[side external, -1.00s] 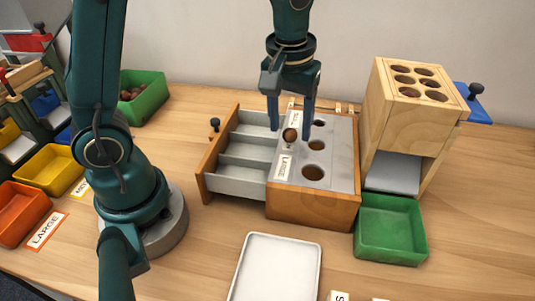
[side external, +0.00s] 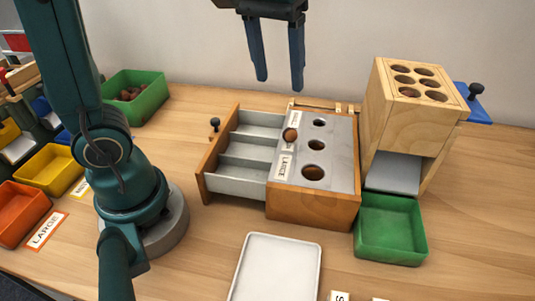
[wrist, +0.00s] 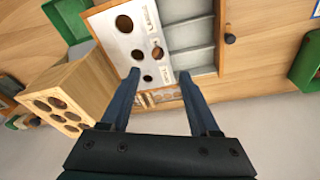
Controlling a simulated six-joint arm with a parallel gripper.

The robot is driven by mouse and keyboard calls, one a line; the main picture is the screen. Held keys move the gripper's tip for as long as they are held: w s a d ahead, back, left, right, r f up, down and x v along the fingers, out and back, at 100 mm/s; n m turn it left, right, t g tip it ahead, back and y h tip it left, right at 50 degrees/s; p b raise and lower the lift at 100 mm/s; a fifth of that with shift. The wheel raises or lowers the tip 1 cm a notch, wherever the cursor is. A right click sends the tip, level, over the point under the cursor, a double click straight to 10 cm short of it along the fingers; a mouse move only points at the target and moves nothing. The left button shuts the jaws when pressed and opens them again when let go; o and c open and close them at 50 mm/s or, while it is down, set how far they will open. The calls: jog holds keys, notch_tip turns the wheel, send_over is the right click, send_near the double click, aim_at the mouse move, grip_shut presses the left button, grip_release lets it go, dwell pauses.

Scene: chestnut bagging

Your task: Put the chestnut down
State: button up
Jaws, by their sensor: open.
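The brown chestnut (side external: 291,134) rests on the grey top plate (side external: 338,174) of the wooden sizing box, near its left edge between the labels and left of the holes. It also shows in the wrist view (wrist: 158,53) as a small brown spot beside the holes. My gripper (side external: 280,83) is open and empty, raised well above the box and apart from the chestnut. In the wrist view my gripper (wrist: 159,73) has its two blue fingers spread, with nothing between them.
An open drawer (side external: 202,187) with empty compartments extends left from the box. A wooden tower with holes (side external: 402,125) stands right, with an empty green bin (side external: 390,228) before it. A white tray (side external: 276,268) lies in front. A green bin of chestnuts (side external: 147,107) stands back left.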

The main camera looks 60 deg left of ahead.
jog(key=s+f+m+t, duration=0.3)
jog(key=s+f, duration=0.3)
jog(key=s, duration=0.3)
jog(key=shift+m+h, duration=0.3)
jog(key=shift+m, duration=0.6)
jog(key=shift+a+f, duration=0.1)
